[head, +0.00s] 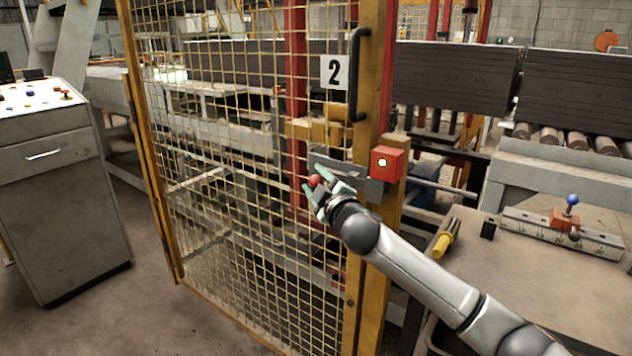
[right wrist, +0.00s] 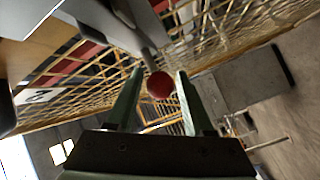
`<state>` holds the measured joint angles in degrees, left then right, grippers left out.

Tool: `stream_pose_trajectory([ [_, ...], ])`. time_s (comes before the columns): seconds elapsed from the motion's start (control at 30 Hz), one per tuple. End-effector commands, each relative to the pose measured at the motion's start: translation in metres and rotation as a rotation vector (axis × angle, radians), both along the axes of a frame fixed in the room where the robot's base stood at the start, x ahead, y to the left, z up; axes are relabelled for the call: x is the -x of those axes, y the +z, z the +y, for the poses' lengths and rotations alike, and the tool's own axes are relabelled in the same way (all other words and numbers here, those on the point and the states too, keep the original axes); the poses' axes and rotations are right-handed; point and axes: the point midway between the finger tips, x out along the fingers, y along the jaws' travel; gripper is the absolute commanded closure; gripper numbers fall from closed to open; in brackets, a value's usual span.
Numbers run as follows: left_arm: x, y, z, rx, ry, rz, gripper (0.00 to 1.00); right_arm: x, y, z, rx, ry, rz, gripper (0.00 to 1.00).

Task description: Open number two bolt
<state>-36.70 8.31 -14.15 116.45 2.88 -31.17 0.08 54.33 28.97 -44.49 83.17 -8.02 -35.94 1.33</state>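A yellow mesh gate (head: 240,200) carries a white plate with the number 2 (head: 334,71) and a black pull handle (head: 356,75). Below the plate is a grey metal bolt (head: 372,188) with a round red knob (head: 315,181). My right gripper (head: 312,179) is at the knob, with its green fingers apart on either side of it. In the right wrist view the red knob (right wrist: 160,85) sits between the open fingers, with a gap showing on each side. The grey stem (right wrist: 140,38) runs up from the knob. My left gripper is not in view.
An orange-red box (head: 387,163) with a white button is on the gate post just right of the bolt. A grey control cabinet (head: 65,200) stands at the left. A bench (head: 530,290) with a yellow-handled tool (head: 443,242) and a ruled rail (head: 590,240) is at the right.

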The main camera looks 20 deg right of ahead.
Motion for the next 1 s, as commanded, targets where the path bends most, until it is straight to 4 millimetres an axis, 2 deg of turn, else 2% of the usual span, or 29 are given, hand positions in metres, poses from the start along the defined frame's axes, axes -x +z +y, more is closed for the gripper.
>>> stream_pose_trajectory([
  [0.07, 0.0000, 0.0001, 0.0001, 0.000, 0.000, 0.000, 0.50, 0.0001, -0.0001, 0.0000, 0.000, 0.000, 0.000, 0.58],
  [0.43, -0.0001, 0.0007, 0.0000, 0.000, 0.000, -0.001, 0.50, 0.0002, -0.0003, -0.0002, 0.000, 0.000, 0.000, 1.00],
  [1.0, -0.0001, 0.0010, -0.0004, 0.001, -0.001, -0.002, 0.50, 0.0002, -0.0005, -0.0003, 0.000, -0.001, 0.001, 1.00],
])
